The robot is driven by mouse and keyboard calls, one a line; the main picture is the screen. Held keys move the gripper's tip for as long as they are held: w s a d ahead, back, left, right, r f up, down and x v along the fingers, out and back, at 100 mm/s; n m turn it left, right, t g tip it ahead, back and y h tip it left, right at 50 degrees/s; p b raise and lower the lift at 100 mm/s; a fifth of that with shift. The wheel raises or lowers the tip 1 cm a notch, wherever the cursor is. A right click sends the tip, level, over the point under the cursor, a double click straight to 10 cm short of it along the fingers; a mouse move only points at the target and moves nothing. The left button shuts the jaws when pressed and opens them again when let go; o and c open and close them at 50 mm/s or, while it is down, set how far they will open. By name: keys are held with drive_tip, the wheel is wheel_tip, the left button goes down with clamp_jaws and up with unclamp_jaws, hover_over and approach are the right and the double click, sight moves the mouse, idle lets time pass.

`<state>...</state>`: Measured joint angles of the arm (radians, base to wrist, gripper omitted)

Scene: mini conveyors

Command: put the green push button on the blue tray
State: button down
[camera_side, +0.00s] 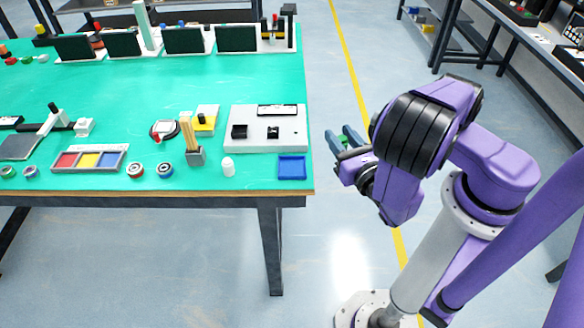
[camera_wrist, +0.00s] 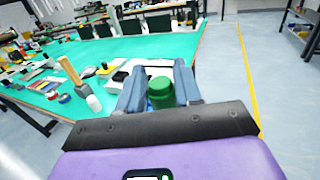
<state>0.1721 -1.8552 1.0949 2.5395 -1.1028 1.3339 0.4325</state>
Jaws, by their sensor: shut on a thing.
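The green push button (camera_wrist: 161,91) is between the two grey-blue fingers of my gripper (camera_wrist: 160,88) in the wrist view. My gripper is shut on it. In the side view my gripper (camera_side: 347,140) is off the right edge of the table, level with the grey panel, and only a little green shows between the fingers. The blue tray (camera_side: 292,167) lies empty at the table's front right corner, to the left of and below my gripper in the side view. In the wrist view the tray is mostly hidden behind the button and fingers.
A light grey panel (camera_side: 265,143) with black parts lies just behind the tray. A tray with red, yellow and blue compartments (camera_side: 90,168) is farther left. The table's middle is clear.

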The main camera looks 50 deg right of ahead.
drive_tip(key=shift+s+d+r, duration=0.1)
drive_tip(key=shift+s+d, duration=0.25)
drive_tip(key=shift+s, duration=0.1)
drive_tip(key=w+a+f, duration=0.2)
drive_tip(key=w+f, duration=0.2)
drive_tip(key=w, duration=0.5)
hover_over(292, 168)
drive_tip(key=s, duration=0.1)
wheel_tip(292, 168, down, 5)
drive_tip(key=shift+s+r, duration=0.1)
drive_tip(key=shift+r, duration=0.05)
drive_tip(key=shift+w+f, duration=0.5)
drive_tip(key=shift+f, duration=0.1)
drive_tip(key=shift+a+f, duration=0.1)
drive_tip(key=shift+f, duration=1.45)
drive_tip(key=shift+f, duration=0.1)
drive_tip(key=c, duration=0.8)
unclamp_jaws()
drive_tip(key=shift+o, duration=0.2)
